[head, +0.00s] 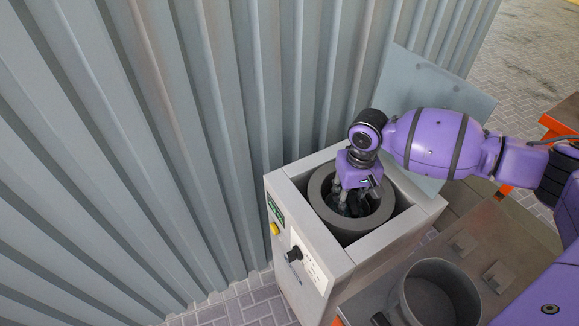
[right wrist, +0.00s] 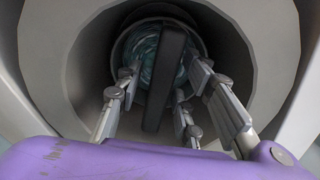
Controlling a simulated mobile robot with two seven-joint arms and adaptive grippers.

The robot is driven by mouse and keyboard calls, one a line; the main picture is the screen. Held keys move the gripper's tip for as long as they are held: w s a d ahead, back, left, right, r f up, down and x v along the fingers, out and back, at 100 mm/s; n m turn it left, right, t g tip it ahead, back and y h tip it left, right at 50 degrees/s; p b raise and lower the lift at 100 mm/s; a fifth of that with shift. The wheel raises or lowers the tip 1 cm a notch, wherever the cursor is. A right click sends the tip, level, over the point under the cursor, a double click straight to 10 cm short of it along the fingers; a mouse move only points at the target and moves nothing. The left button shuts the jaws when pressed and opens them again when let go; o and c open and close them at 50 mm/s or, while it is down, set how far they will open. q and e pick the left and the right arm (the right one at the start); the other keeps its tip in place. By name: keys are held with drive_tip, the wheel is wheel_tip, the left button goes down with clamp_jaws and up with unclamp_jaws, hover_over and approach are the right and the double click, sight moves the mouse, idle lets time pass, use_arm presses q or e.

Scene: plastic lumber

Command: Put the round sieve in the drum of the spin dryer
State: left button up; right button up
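The spin dryer (head: 402,243) is a grey box with its top open and a thick grey round drum (head: 318,187) inside. My right gripper (head: 352,200) reaches down into the drum from above. In the right wrist view the round sieve (right wrist: 163,85) sits inside the drum, with a dark bar across its mouth and bluish-green, shiny contents. The open fingers of my right gripper, also in that view (right wrist: 163,78), stand on both sides of the bar with gaps to it. The sieve's underside is hidden. My left gripper is out of view.
The dryer's lid (head: 430,95) is raised behind the drum. A grey round container (head: 437,293) with a side handle stands on a bench (head: 480,255) at the lower right. A corrugated grey wall (head: 130,150) runs along the left. An orange frame (head: 560,122) stands at the right.

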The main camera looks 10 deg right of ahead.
wheel_tip(320, 180, up, 12)
drive_tip(key=shift+p, duration=0.45)
idle(0.4)
